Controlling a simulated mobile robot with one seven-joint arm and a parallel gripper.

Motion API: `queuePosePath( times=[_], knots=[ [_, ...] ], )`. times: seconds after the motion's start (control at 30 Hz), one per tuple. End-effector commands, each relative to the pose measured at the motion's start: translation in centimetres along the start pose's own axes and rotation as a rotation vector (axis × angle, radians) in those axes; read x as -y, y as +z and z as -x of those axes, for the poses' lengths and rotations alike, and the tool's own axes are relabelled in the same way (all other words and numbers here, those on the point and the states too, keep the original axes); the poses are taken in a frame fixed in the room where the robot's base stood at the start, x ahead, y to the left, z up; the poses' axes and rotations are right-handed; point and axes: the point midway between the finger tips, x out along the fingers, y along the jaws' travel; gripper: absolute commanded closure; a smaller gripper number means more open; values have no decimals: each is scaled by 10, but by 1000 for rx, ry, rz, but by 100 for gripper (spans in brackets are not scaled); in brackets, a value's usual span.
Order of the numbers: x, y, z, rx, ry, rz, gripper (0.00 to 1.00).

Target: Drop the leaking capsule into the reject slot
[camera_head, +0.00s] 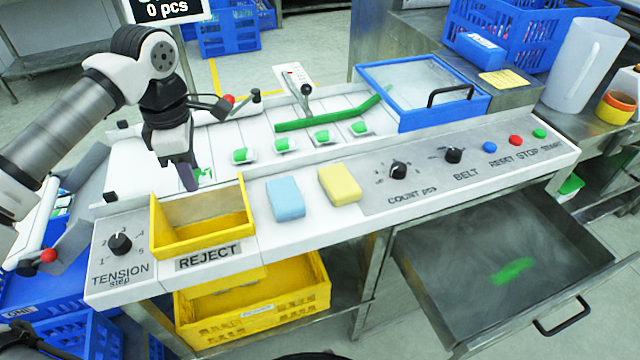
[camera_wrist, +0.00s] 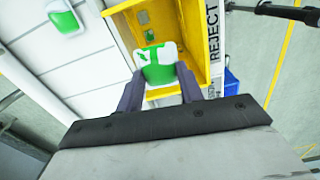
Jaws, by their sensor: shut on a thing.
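My gripper (camera_head: 187,182) points down just behind the rear left corner of the yellow reject slot (camera_head: 158,228). In the wrist view my gripper (camera_wrist: 158,82) is shut on a white and green capsule (camera_wrist: 158,66), held between both fingertips. The reject slot also shows in the wrist view (camera_wrist: 196,45), directly beyond the capsule. Whether the capsule is over the slot's opening or its rim, I cannot tell. Its green patches look uneven. In the head view the fingers largely hide it. The REJECT label (camera_head: 208,257) is on the panel in front.
Several white and green capsules (camera_head: 285,145) sit in a row on the white deck, one near my gripper in the wrist view (camera_wrist: 65,18). A blue sponge (camera_head: 286,199) and a yellow sponge (camera_head: 339,184) lie right of the slot. A yellow crate (camera_head: 255,305) stands below; an open drawer (camera_head: 480,255) is at right.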

Motion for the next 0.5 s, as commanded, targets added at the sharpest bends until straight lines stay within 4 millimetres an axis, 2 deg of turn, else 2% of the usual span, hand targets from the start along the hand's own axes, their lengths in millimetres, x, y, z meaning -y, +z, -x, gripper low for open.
queuePosePath(
  times=[0.13, 0.17, 0.33, 0.5],
  knots=[
    [0, 0, 1, 0, 0, 0, 84],
    [0, 0, 1, 0, 0, 0, 59],
    [0, 0, 1, 0, 0, 0, 38],
    [0, 0, 1, 0, 0, 0, 38]
  ],
)
